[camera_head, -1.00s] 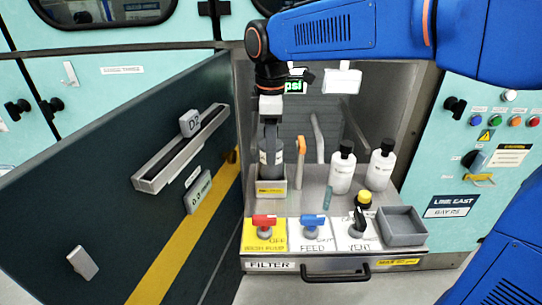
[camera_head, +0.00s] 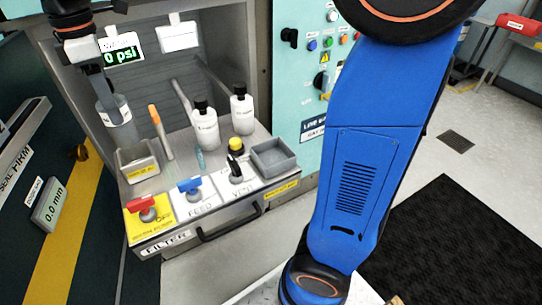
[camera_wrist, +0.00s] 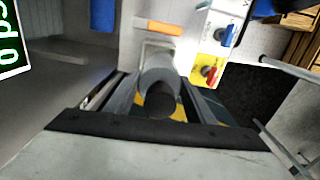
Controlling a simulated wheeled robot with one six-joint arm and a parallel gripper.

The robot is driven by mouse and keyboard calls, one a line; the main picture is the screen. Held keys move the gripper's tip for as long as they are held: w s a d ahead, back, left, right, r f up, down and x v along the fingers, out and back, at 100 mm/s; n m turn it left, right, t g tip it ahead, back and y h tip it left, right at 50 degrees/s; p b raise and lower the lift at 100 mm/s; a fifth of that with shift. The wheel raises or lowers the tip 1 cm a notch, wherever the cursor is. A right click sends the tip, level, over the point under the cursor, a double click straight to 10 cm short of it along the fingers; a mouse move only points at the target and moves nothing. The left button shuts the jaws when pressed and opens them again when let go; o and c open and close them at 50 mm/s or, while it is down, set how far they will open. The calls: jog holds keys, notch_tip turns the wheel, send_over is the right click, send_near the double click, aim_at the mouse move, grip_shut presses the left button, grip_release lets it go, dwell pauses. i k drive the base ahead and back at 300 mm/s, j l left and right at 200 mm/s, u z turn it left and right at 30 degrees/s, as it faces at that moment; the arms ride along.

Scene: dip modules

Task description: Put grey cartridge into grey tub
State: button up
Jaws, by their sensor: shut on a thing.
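The grey cartridge (camera_head: 116,116), with a white label, is upright in my gripper (camera_head: 106,92) at the left of the cabinet bay. In the wrist view, the cartridge's dark top (camera_wrist: 160,98) shows between the two fingers of my gripper (camera_wrist: 162,92). The cartridge looks raised at the back of a small metal holder (camera_head: 139,172); I cannot tell whether its lower end is fully clear of the rim. The grey tub (camera_head: 275,170) is an open, empty square tray at the right front corner of the shelf.
An orange-handled tool (camera_head: 158,128), two white bottles (camera_head: 205,130) (camera_head: 242,112) and a yellow button (camera_head: 236,145) stand between holder and tub. Red (camera_head: 146,208), blue (camera_head: 189,185) and black valve handles (camera_head: 235,168) line the front. An open door (camera_head: 75,220) is at the left.

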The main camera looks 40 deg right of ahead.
aim_at(273, 160)
jog(key=l+u, duration=0.2)
jog(key=l, duration=0.3)
jog(key=k+l+u, duration=0.2)
jog(key=l, duration=0.3)
jog(key=l+u, duration=0.2)
jog(key=l, duration=0.3)
jog(key=k+l, duration=0.25)
jog(key=k+l+z, duration=0.1)
jog(key=l, duration=0.35)
jog(key=k, duration=0.1)
